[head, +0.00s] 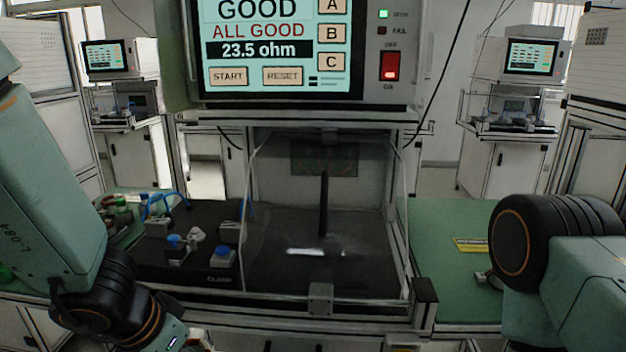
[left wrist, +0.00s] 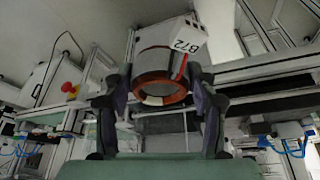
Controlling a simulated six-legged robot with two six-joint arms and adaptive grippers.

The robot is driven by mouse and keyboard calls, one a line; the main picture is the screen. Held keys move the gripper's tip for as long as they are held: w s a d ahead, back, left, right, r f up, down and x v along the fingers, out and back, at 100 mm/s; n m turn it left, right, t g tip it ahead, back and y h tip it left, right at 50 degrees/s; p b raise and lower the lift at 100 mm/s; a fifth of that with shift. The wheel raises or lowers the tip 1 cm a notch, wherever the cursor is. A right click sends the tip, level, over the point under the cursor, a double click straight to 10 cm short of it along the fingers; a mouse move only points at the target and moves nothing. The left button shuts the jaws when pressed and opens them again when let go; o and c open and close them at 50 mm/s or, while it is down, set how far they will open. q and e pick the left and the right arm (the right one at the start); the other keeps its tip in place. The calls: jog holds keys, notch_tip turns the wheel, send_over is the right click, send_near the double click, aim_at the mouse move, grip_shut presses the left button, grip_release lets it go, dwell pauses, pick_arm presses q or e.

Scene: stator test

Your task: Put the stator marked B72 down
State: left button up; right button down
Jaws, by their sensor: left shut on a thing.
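The stator marked B72 (left wrist: 158,78) is a grey ring with copper windings and a white B72 tag (left wrist: 188,39). In the left wrist view it sits between the two dark fingers of my left gripper (left wrist: 160,105), which is shut on it. In the head view my left arm comes in from the left and bends down to the bottom edge; the gripper's fingers and the stator are not seen there. My right arm comes in from the right, but its gripper is out of frame.
The tester screen (head: 275,45) reads GOOD, ALL GOOD, 23.5 ohm. Below it is a clear-walled test chamber (head: 375,215) with no stator seen inside. A black block with blue-tipped connectors (head: 220,275) stands left. The green surface (head: 450,290) at right is mostly clear.

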notch_tip(320, 180, down, 2)
jog(key=shift+d+f+b, duration=0.1)
jog(key=shift+f+b, duration=0.1)
jog(key=shift+b, duration=0.6)
